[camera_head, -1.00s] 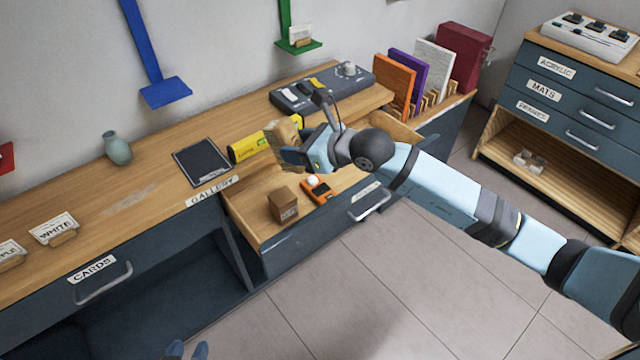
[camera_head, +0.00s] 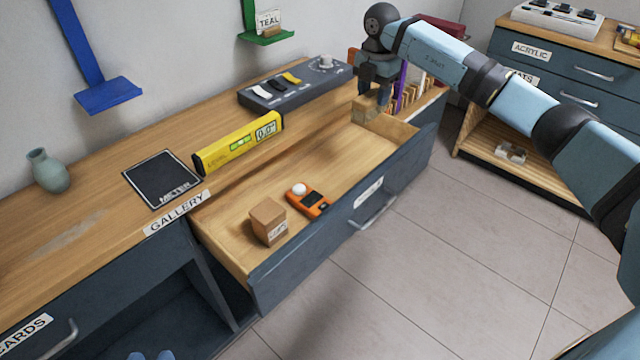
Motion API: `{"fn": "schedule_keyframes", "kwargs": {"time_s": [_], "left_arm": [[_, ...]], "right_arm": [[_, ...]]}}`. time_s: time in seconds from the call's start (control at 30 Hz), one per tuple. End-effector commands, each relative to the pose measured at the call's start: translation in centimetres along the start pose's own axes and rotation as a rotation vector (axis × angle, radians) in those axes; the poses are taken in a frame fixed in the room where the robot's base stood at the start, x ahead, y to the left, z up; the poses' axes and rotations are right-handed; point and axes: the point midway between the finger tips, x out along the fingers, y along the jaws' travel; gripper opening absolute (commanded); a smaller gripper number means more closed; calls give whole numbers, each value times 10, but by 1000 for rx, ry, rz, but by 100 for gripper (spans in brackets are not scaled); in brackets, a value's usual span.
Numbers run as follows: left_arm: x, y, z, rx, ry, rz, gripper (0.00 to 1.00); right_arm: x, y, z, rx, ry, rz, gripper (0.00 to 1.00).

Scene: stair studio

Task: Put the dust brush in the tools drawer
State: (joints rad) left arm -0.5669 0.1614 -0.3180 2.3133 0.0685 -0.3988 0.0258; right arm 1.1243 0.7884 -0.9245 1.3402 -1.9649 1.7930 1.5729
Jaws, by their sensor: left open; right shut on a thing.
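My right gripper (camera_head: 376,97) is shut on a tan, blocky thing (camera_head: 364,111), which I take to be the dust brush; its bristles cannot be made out. It holds it at the far right end of the open drawer (camera_head: 352,157); whether it touches the drawer cannot be told. The drawer has a wooden inside, a dark front, a bar handle and a label too blurred to read. A small brown box (camera_head: 268,222) and an orange meter with a white dome (camera_head: 309,200) lie in it. My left gripper (camera_head: 150,356) is open and empty at the bottom edge, mostly cut off.
On the counter are a yellow level (camera_head: 238,145), a dark tablet-like panel (camera_head: 162,180), a grey switch box (camera_head: 292,85) and a vase (camera_head: 48,171). Upright folders (camera_head: 402,80) stand beyond the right gripper. The drawer's middle is clear. A cabinet (camera_head: 545,62) stands at the right.

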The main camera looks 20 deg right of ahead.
Motion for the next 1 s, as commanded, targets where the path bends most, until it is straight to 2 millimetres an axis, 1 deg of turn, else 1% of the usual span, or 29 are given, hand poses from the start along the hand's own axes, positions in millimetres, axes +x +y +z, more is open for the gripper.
{"fn": "schedule_keyframes", "kwargs": {"time_s": [0.17, 0.2, 0.4, 0.5, 0.6, 0.77, 0.83, 1.0], "left_arm": [[3, 7, -12, -9, 75, 26, 43], [4, 9, -16, -12, 98, 34, 43], [4, 20, -39, -26, 216, 76, 43], [3, 24, -49, -33, 265, 93, 43], [2, 27, -56, -39, 297, 106, 43], [0, 29, -61, -43, 318, 114, 43], [0, 30, -62, -45, 332, 120, 43], [-3, 35, -72, -55, 396, 144, 43]], "right_arm": [[39, -2, 1, 15, 7, -4, 28], [51, -2, 1, 15, 7, -4, 28], [104, -1, 0, 11, 6, -2, 28], [123, -1, -1, 11, 5, 0, 28], [135, -1, -1, 11, 5, 0, 28], [143, -1, -1, 10, 4, 1, 28], [150, -1, -1, 11, 4, 1, 28], [182, -1, -1, 10, 5, -1, 28]]}}
